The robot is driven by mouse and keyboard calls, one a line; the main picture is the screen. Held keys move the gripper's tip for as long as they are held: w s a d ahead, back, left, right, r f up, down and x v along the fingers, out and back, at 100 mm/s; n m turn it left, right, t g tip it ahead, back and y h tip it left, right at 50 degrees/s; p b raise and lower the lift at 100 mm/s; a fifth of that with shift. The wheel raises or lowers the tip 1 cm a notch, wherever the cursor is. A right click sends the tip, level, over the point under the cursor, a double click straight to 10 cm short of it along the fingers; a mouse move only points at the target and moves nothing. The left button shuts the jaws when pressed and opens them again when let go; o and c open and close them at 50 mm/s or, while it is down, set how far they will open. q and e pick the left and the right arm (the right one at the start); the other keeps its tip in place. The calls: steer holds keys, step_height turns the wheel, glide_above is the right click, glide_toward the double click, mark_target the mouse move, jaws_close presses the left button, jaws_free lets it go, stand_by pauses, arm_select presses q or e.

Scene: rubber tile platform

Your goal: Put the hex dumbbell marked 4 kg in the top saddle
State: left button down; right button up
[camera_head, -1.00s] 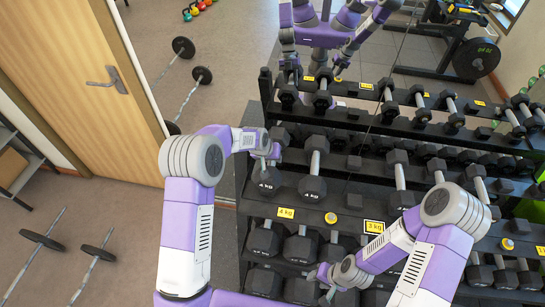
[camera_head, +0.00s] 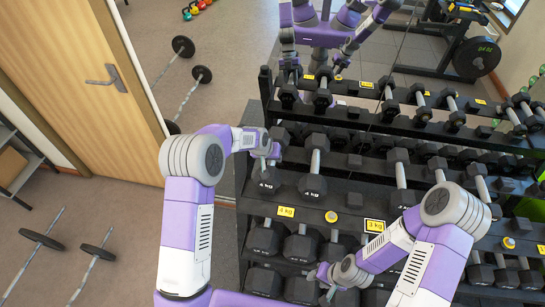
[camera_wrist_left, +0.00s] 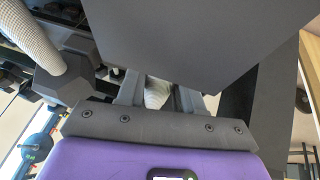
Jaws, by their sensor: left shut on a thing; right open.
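A dark hex dumbbell marked 4 KG (camera_head: 267,182) is at the left end of the rack's middle tier, above a yellow 4 kg label (camera_head: 286,211). My left gripper (camera_head: 272,151) is shut around its handle. In the left wrist view the pale handle (camera_wrist_left: 157,92) lies between the fingers (camera_wrist_left: 160,97), and one hex head (camera_wrist_left: 195,40) fills the upper middle. I cannot tell whether the dumbbell touches the shelf. A second 4 KG dumbbell (camera_head: 313,186) lies just to its right. My right gripper (camera_head: 326,277) is open near the lower tier's dumbbells. I cannot make out an empty top saddle.
A mirror stands behind the rack. A neighbouring dumbbell (camera_wrist_left: 62,80) is close beside the left gripper. Open floor (camera_head: 110,210) lies left of the rack, with barbells on it.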

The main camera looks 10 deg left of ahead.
arm_select(q)
steer(key=shift+w+d+r, duration=0.1)
steer(key=shift+w+r, duration=0.3)
steer(key=shift+r, duration=0.15)
steer(key=c, duration=1.1)
jaws_free()
steer(key=o, duration=0.5)
steer(key=shift+s+f, duration=0.1)
steer(key=shift+s, duration=0.3)
steer(key=shift+c, duration=0.2)
steer(key=shift+f, duration=0.15)
steer(key=shift+s+a+f, duration=0.2)
steer(key=shift+s+f, duration=0.1)
steer(key=shift+f, duration=0.3)
steer(key=v, duration=0.5)
steer(key=w+v, duration=0.1)
steer(key=v, duration=0.2)
steer(key=shift+s+d+r, duration=0.1)
steer(key=shift+d+r, duration=0.05)
steer(key=shift+r, duration=0.2)
